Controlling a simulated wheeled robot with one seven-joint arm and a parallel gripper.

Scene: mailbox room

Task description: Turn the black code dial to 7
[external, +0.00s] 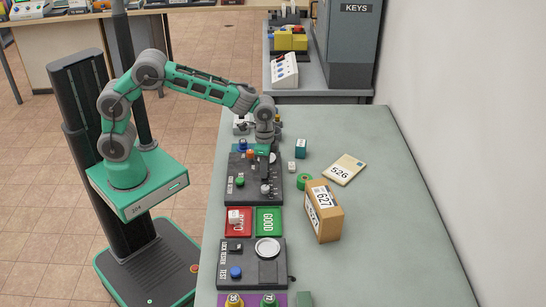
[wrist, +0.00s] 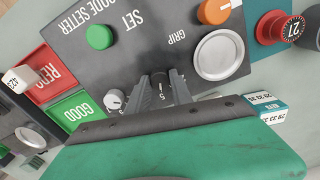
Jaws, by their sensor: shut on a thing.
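The dark code setter panel (external: 246,195) lies on the grey-green table, below my arm. In the wrist view the panel (wrist: 150,50) shows its "SET" and "GRIP" lettering. The black code dial (wrist: 158,79) sits between the two grey fingers of my gripper (wrist: 160,90). The fingers are shut on it, one on each side. A white figure like a 5 shows just below the dial; the exact setting cannot be read. In the external view my gripper (external: 265,168) points down at the panel and hides the dial.
On the panel are a green button (wrist: 99,36), an orange button (wrist: 213,11), a large silver disc (wrist: 218,54) and a small silver knob (wrist: 115,100). Red (external: 236,222) and green (external: 268,221) trays lie nearer the camera.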

